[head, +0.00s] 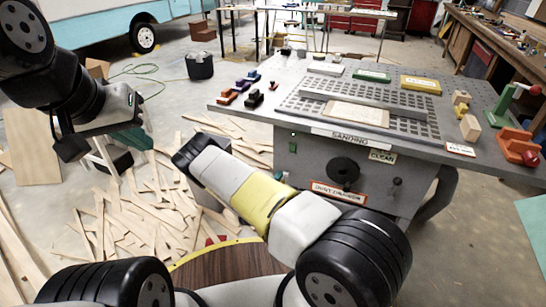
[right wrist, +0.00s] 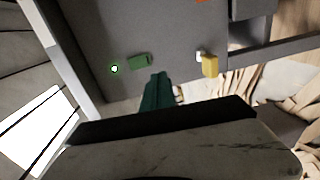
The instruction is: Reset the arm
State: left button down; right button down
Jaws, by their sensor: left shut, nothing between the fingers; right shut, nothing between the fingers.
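My left arm comes in from the left edge of the head view, with its dark wrist bent downward. My left gripper (head: 131,140) has green fingers that look shut and empty, over the floor with wood strips, left of the sanding table (head: 330,158). My right arm (head: 245,190) crosses the lower middle of the head view, in front of the table. Its gripper is hidden there. In the right wrist view my right gripper (right wrist: 157,92) shows green fingers, shut with nothing held, near a grey panel carrying a green block-like part (right wrist: 139,62) and a yellow part (right wrist: 210,66).
Wood strips (head: 160,210) litter the floor at left. A dark bucket (head: 200,66) stands behind. A workbench (head: 490,45) lines the right wall.

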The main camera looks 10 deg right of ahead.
jog(key=shift+s+a, duration=0.15)
jog(key=shift+s, duration=0.1)
